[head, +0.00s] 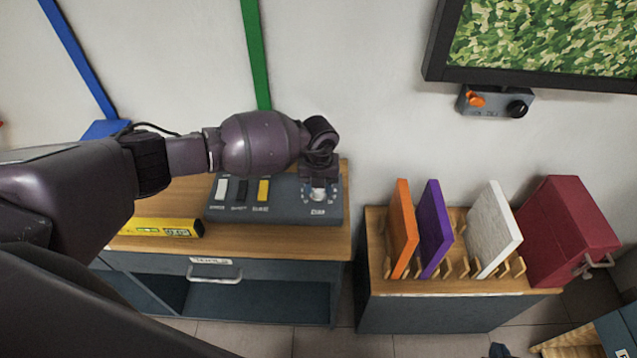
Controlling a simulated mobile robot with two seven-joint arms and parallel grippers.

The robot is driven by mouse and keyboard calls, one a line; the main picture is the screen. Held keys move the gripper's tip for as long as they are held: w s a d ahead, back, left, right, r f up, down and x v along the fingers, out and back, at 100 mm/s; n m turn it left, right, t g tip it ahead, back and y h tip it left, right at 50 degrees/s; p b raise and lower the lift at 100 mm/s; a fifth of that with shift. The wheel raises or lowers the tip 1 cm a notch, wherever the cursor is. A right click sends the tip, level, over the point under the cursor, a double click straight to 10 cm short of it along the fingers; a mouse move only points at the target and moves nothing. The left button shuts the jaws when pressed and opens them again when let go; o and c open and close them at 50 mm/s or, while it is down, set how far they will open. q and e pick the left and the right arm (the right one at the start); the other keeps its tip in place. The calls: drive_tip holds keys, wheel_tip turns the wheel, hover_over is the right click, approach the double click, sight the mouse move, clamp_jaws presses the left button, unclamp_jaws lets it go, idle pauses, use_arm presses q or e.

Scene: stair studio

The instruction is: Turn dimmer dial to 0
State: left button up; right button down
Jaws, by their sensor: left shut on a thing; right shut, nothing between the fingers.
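The grey control panel (275,207) lies on the wooden top of the left cabinet. It has a white, a dark and a yellow switch in a row, and the dimmer dial (318,194) at its right end, with small marks around it. My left gripper (318,184) points down from above and is shut on the dial. The gripper covers the dial's upper part, and I cannot read its setting. Only a small dark tip of my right gripper (498,351) shows at the bottom edge, shut and away from the panel.
A yellow level (160,227) lies left of the panel. To the right, a cabinet carries a wooden rack (455,268) with orange, purple and white boards, and a dark red box (567,230). A framed screen (545,40) and a small grey control box (495,102) are on the wall.

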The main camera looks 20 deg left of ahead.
use_arm(q)
drive_tip(key=shift+w, duration=0.1)
idle(0.4)
drive_tip(key=o, duration=0.9)
wheel_tip(320, 180, up, 11)
drive_tip(key=shift+f, duration=0.1)
